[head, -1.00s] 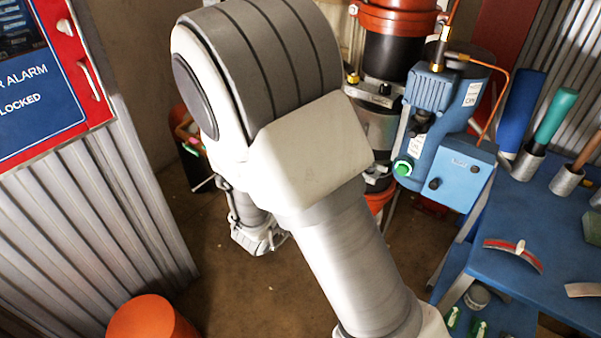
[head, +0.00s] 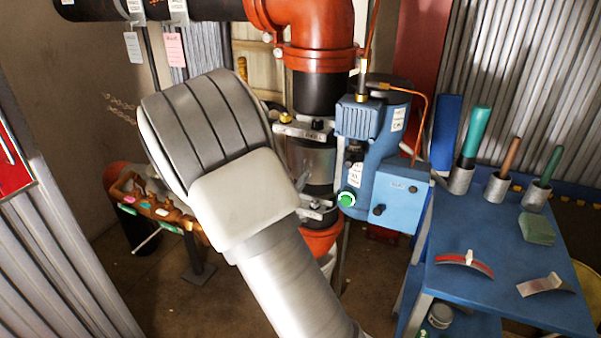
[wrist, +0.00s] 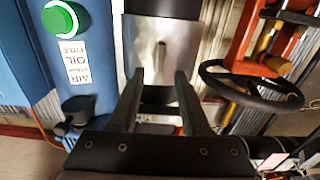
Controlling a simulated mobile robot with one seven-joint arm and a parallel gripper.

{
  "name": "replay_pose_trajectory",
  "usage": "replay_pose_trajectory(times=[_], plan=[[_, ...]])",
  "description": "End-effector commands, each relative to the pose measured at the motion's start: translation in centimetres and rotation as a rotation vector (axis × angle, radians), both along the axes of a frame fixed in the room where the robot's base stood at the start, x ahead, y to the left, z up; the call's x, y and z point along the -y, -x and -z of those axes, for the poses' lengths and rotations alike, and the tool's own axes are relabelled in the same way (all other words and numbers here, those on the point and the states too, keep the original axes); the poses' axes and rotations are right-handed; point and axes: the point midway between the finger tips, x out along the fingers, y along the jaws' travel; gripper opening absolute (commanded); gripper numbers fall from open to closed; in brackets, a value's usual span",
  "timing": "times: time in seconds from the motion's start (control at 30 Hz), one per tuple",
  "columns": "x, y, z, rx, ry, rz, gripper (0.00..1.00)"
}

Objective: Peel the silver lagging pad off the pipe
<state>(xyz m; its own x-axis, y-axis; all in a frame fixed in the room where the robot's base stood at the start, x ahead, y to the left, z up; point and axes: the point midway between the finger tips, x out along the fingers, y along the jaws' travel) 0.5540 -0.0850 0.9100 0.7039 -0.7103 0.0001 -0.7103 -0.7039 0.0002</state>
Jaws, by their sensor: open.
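The silver lagging pad (wrist: 158,45) wraps the dark upright pipe (head: 318,93). In the wrist view it is a shiny metal face with a small upright tab (wrist: 161,54) at its middle. In the head view the silver-grey section (head: 312,160) of the pipe is partly covered by my arm. My gripper (wrist: 159,78) is open in the wrist view, its two dark fingers pointing at the pad with the tab lined up between them. No contact shows, and the gap to the tab is hard to judge. The head view does not clearly show my gripper.
A blue unit with a green button (head: 347,199) stands close right of the pipe; it is on the left in the wrist view (wrist: 98,20). A black handwheel (wrist: 250,88) is close on the other side. A blue bench (head: 470,295) holds tools at the right.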

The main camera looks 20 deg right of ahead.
Motion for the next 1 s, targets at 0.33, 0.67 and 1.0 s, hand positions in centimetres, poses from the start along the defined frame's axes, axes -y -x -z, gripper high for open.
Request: replay_pose_trajectory(times=[0.33,0.67,1.0], plan=[[2.8,-2.8,0.0,0.001,0.0,0.0,0.47],[3.0,-3.0,0.0,0.0,0.0,-0.001,0.47],[3.0,-3.0,0.0,0.0,0.0,-0.001,0.0]])
